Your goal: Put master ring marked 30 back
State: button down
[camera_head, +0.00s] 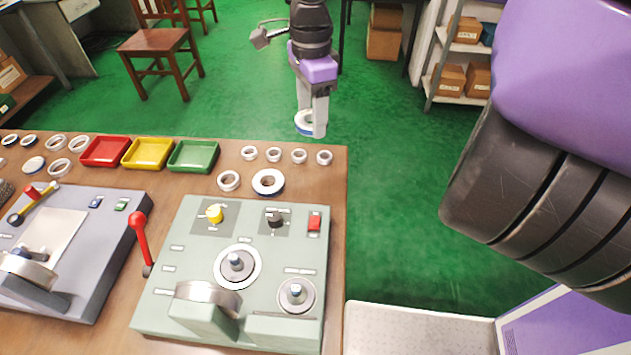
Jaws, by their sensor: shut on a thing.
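My gripper (312,128) is shut on a ring (302,120), pale with a blue edge. It holds the ring beyond the back edge of the workbench (335,190), near its back right corner, with green floor behind. The jaws cover part of the ring, and no number can be read on it. A larger ring (268,182) lies on the bench behind the green-grey machine, with a smaller ring (228,181) to its left. A row of small rings (273,154) lies along the back edge, right of the green tray. Their markings are too small to read.
Red (105,151), yellow (147,153) and green (194,156) trays stand along the back edge. The green-grey machine (180,260) with knobs and posts fills the front right. A grey machine (100,240) with a red-handled lever (140,240) beside it stands left.

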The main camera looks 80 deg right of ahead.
aim_at(312, 189)
jog(key=shift+n, duration=0.6)
notch_tip(312, 189, down, 20)
jog(key=shift+p, duration=0.65)
jog(key=shift+f, duration=0.15)
jog(key=shift+c, duration=2.2)
grip_release()
jog(key=shift+r, duration=0.3)
notch_tip(312, 189, up, 12)
jog(key=shift+b, duration=0.35)
jog(key=shift+f, duration=0.15)
